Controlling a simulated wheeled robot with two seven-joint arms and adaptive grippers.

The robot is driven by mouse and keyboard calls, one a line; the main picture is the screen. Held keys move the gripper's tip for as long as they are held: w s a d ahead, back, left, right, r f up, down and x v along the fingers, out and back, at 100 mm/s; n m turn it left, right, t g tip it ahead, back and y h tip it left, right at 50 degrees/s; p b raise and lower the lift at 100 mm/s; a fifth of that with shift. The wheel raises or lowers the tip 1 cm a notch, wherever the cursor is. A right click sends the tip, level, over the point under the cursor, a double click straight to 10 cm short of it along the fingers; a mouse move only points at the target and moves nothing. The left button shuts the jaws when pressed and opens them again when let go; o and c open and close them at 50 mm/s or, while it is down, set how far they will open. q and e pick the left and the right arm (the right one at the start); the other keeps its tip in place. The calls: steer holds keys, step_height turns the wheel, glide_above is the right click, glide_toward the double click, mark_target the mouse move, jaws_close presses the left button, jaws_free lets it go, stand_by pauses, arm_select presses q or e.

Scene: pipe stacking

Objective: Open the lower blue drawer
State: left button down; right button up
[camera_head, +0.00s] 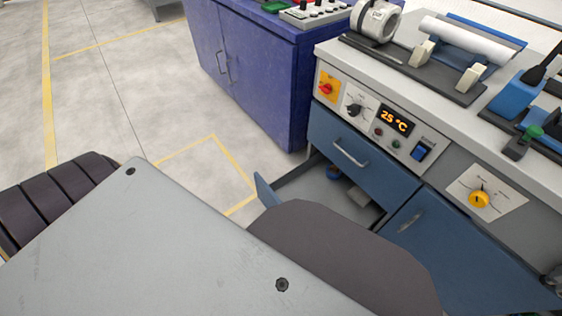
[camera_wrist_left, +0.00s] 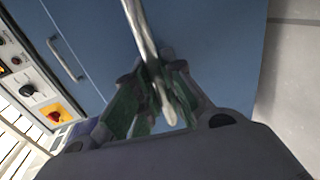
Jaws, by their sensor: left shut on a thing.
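The lower blue drawer (camera_head: 264,190) is pulled out below the upper blue drawer (camera_head: 377,172) in the head view. Its inside shows, with a small blue-and-brown round item and a pale item in it. My arm hides most of its front. In the left wrist view the blue drawer front (camera_wrist_left: 215,60) fills the middle, with a metal bar handle (camera_wrist_left: 141,32) across it. My left gripper (camera_wrist_left: 158,92) is shut on this handle, its green-padded fingers on either side of the bar. The right gripper is not in view.
The upper drawer is closed, with its own handle (camera_head: 350,153). A blue cabinet door (camera_head: 428,245) is to the right. A purple cabinet (camera_head: 255,80) stands to the left of the workbench. Open floor (camera_head: 110,100) with yellow lines lies at left.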

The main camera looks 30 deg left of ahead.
arm_select(q)
steer(key=shift+s+a, duration=0.2)
steer(key=shift+s, duration=0.2)
steer(key=c, duration=1.5)
jaws_free()
steer(key=shift+r, duration=0.25)
